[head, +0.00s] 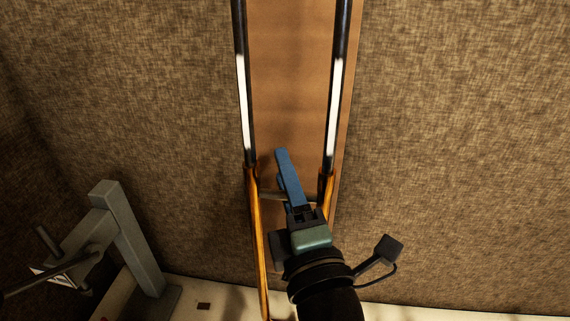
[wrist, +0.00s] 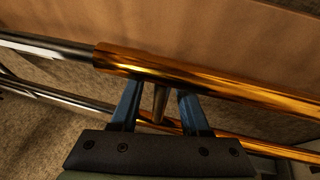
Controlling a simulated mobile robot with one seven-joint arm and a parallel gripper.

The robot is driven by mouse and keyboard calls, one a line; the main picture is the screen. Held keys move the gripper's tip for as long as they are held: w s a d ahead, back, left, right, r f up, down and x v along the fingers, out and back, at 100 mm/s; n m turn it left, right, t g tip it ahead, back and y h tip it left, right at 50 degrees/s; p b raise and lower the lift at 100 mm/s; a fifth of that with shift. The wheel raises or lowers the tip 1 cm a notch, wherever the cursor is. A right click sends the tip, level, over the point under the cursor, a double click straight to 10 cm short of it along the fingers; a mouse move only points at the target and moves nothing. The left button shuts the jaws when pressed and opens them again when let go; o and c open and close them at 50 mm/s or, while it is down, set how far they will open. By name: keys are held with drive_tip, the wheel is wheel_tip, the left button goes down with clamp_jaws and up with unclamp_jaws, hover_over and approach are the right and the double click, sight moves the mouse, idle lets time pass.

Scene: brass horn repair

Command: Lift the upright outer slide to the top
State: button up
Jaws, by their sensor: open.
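The outer slide stands upright as two brass tubes, its left tube (head: 256,235) reaching down toward the pale surface. In the wrist view one brass tube (wrist: 230,82) crosses just beyond my fingertips. A short cross brace (head: 271,196) joins the tubes near their top ends; it also shows in the wrist view (wrist: 160,103). Dark and bright inner tubes (head: 242,95) run up out of the brass tubes. My gripper (head: 287,172), with blue fingers, is open at the brace. In the wrist view the fingers (wrist: 159,92) stand on either side of the brace, with gaps showing.
A brown board (head: 290,70) stands behind the tubes, against a woven brown wall (head: 460,130). A grey stand (head: 135,240) with a rod is at lower left. A pale surface (head: 225,298) runs along the bottom. The wall area right of the board is clear.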

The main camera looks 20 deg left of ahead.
clamp_jaws()
idle(0.3)
idle(1.2)
